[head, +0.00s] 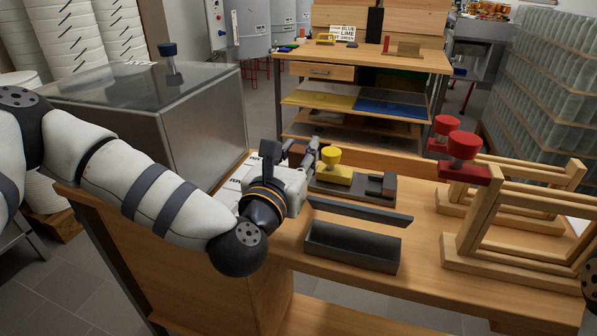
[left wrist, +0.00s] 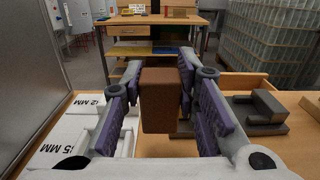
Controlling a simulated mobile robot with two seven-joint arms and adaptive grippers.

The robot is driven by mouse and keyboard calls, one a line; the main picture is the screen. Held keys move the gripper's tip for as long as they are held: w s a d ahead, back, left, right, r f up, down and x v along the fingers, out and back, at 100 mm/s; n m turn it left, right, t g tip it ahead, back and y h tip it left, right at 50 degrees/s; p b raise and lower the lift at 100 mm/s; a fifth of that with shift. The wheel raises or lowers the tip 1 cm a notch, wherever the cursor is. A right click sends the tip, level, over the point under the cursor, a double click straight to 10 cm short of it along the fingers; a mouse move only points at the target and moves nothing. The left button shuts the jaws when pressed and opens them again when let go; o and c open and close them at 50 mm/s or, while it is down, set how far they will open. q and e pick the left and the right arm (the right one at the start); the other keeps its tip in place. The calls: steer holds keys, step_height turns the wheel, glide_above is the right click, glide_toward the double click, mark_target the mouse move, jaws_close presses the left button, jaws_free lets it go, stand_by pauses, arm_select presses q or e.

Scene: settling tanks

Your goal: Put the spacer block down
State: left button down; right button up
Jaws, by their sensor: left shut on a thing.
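The spacer block (left wrist: 160,98) is a plain brown block, upright between the purple-padded fingers of my left gripper in the left wrist view. My left gripper (head: 302,152) is shut on it, over the far left part of the wooden bench (head: 425,255). Whether the block's underside touches the bench is unclear. In the head view the gripper and wrist hide most of the block. White boxes (left wrist: 75,128) with MM labels lie to the left of the block in the left wrist view. My right gripper is not in view.
A dark base with a yellow-knobbed block (head: 332,172) stands just right of the gripper. Nearer are a dark open trough (head: 352,250) and a dark slanted strip (head: 360,212). Wooden frames (head: 500,255) with red-knobbed pieces (head: 463,165) fill the right. A shelved table (head: 375,60) stands behind.

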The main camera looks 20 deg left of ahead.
arm_select(q)
steer(key=f, duration=0.4)
steer(key=shift+s+d, duration=0.1)
steer(key=shift+s, duration=0.25)
steer(key=shift+f+b, duration=0.25)
steer(key=shift+b, duration=0.05)
steer(key=c, duration=1.2)
jaws_free()
steer(key=shift+r, duration=0.1)
steer(key=shift+c, duration=0.2)
